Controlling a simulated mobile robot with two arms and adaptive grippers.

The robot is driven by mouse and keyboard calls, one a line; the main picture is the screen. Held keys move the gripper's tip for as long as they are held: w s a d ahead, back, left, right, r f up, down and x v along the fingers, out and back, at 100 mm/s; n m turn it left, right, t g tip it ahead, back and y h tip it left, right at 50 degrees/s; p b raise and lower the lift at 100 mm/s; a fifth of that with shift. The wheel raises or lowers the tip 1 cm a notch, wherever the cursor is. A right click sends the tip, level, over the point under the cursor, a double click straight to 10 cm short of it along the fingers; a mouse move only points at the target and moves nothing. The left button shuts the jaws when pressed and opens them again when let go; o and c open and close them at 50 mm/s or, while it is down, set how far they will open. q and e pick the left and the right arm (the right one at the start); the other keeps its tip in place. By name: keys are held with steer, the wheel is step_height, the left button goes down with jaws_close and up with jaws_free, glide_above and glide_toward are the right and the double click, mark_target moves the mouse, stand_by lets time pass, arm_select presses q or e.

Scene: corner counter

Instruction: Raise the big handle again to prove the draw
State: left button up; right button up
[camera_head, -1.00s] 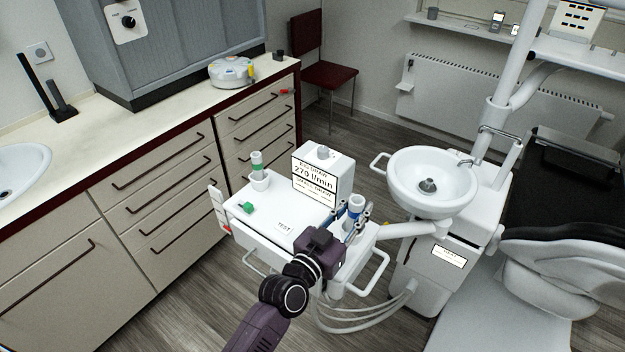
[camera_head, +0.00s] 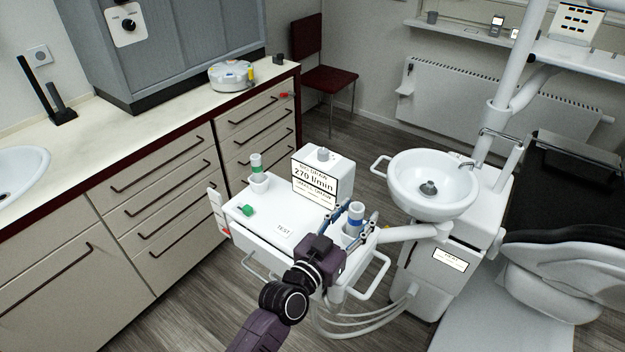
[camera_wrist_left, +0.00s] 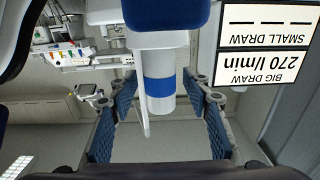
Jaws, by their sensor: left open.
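The big handle (camera_head: 354,218), a white cylinder with a blue band, stands upright at the right side of the white tray unit (camera_head: 262,228). It also shows in the left wrist view (camera_wrist_left: 158,80), upside down. My left gripper (camera_head: 352,222) is open, with one finger on each side of the handle. I cannot tell whether the fingers touch it. The display (camera_head: 314,182) reads big draw 270 l/min, with dashes for small draw in the wrist view (camera_wrist_left: 265,50). The handle's lower end is hidden in the head view. My right gripper is not in view.
A small green-banded handle (camera_head: 257,165) stands in a holder at the tray's left. A white basin (camera_head: 432,180) stands to the right, a counter with drawers (camera_head: 160,200) to the left.

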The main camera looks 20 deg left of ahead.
arm_select(q)
steer(key=v, duration=1.2)
steer(key=s+f+m+g+y, duration=0.1)
steer(key=s+f+g, duration=0.5)
steer(key=f, duration=0.2)
steer(key=s+a+f+n+g+y, duration=0.25)
steer(key=s+a+g, duration=0.2)
steer(key=s, duration=0.25)
steer(key=s+a+f+n+g+y, duration=0.1)
steer(key=s+a+f+g+y, duration=0.15)
steer(key=s+a, duration=0.45)
steer(key=s+f+g+b, duration=0.2)
steer(key=s+f, duration=0.1)
steer(key=f, duration=2.6)
steer(key=s+a+f+g+b, duration=0.1)
steer(key=s+a+f, duration=0.1)
steer(key=s+f, duration=1.5)
steer(key=shift+s+f+m, duration=0.25)
steer(key=shift+f+m, duration=0.15)
steer(key=shift+m, duration=0.05)
